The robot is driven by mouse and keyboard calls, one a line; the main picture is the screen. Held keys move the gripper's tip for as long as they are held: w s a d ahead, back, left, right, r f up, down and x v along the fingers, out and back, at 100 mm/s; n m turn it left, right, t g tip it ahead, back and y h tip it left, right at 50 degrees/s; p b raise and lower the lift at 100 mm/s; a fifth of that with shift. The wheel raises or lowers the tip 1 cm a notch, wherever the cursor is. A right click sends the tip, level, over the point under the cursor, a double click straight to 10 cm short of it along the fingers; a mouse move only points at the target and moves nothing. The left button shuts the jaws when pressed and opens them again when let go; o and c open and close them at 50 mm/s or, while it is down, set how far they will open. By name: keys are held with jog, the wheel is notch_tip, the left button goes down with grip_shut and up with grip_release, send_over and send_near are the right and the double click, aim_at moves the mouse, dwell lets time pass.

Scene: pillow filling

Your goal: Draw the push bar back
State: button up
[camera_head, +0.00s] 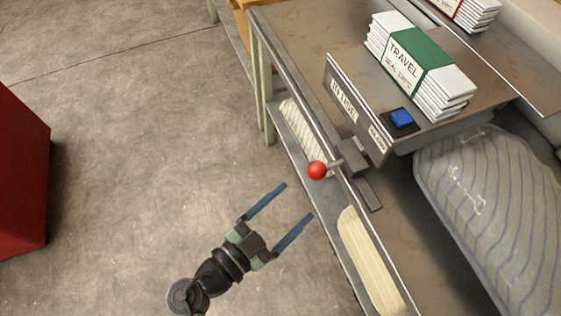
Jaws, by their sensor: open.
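The push bar appears to be the grey block and rod with a red ball knob (317,170) at the front edge of the metal table (300,45). The rod (335,163) runs from the knob to a grey block (352,157) beside a slot in the table top. My gripper (299,202) is open, with two blue fingers apart and nothing between them. It is below and left of the red knob in the picture, not touching it. The fingers point up and right, toward the table.
A labelled grey panel (343,103) stands behind the knob. A blue button (402,118) and a stack of TRAVEL packs (418,65) sit above it. A striped pillow (490,205) lies at right. The floor (130,130) at left is clear; a red cabinet (20,180) stands far left.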

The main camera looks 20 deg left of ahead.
aim_at(311, 176)
jog(key=shift+n+t+y, duration=0.3)
jog(key=shift+n+t, duration=0.1)
jog(key=shift+t, duration=0.2)
jog(key=x, duration=0.3)
jog(key=p+x, duration=0.1)
jog(key=x, duration=0.3)
jog(key=a+p+x, duration=0.1)
jog(key=x, duration=0.2)
jog(key=shift+w+d+f, duration=0.15)
jog(key=shift+w+f, duration=0.25)
grip_shut()
